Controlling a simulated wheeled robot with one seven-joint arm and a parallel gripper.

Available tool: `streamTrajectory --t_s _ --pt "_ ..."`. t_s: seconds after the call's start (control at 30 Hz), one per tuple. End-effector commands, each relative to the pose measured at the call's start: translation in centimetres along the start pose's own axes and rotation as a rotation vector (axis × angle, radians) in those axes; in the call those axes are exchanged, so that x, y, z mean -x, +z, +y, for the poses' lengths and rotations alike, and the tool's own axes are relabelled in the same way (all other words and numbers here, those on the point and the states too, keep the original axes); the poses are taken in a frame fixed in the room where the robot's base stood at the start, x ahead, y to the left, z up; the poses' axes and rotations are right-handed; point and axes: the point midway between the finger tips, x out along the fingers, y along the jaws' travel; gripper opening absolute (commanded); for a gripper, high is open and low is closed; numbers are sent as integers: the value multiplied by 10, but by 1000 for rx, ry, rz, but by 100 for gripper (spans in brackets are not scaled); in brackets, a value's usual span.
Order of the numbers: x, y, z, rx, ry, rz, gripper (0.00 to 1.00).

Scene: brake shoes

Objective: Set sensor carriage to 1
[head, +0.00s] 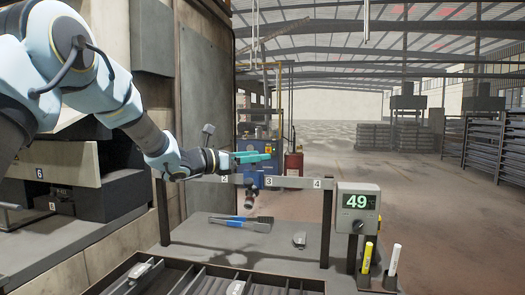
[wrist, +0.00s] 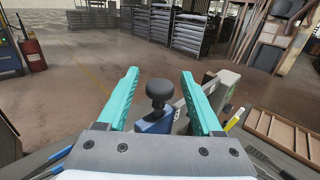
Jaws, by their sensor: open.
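The sensor carriage is a blue block (head: 253,180) on a grey rail (head: 292,182), between the labels 2 and 3 and close to 3. A dark sensor head (head: 249,199) hangs below it. In the wrist view the carriage (wrist: 155,124) carries a round black knob (wrist: 159,89), which lies between my teal fingers with space on both sides. My gripper (head: 262,157) is open just above the carriage in the head view; its fingers also show in the wrist view (wrist: 160,73). My arm hides the rail's left end, and no label 1 is visible.
A grey display box (head: 357,211) reading 49 stands at the rail's right end. A blue-handled brush (head: 240,222) and a small grey object (head: 299,240) lie on the table below. Yellow (head: 367,258) and white (head: 394,260) markers stand at right. A divided tray (head: 190,282) is in front.

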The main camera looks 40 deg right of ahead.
Motion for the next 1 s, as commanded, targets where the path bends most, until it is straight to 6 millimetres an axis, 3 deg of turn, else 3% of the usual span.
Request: streamTrajectory --t_s 0.2,0.57,1.0 --pt "-23 1 0 1 0 0 67" --pt "-26 0 0 1 0 0 66" --pt "-26 0 0 1 1 0 17"
